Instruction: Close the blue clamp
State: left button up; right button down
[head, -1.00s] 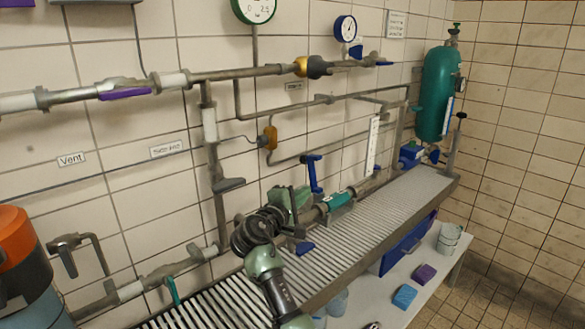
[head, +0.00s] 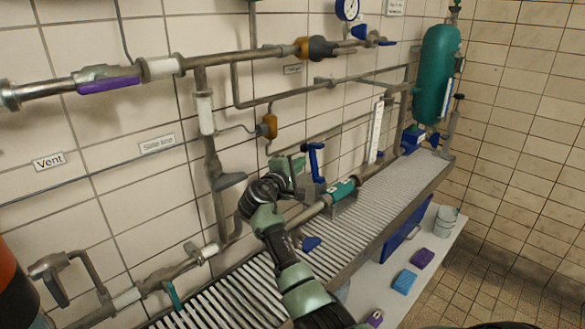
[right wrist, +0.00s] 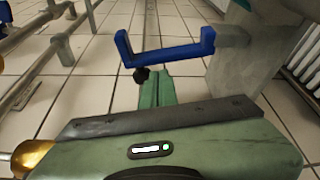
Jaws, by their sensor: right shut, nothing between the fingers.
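A blue bracket-shaped piece, which I take for the blue clamp (head: 315,165), stands upright above the grating near the middle of the head view. It also shows in the right wrist view (right wrist: 165,55) as a bent blue bar attached to a grey block at its right end. My right gripper (head: 297,166) is just left of it in the head view. In the right wrist view the green fingers of my right gripper (right wrist: 156,88) are together and empty, pointing at the bar. I cannot tell whether they touch it. My left gripper is not seen.
A pipe with a teal section (head: 343,189) and a blue lever (head: 311,243) run low over the grating (head: 390,190). A yellow fitting (head: 270,126) hangs on the wall. Sponges, a blue one (head: 405,280) among them, lie on the lower shelf. A green tank (head: 437,75) stands at the back right.

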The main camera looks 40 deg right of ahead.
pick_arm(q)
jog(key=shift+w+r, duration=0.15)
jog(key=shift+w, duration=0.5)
pick_arm(e)
jog(key=shift+x, duration=1.1)
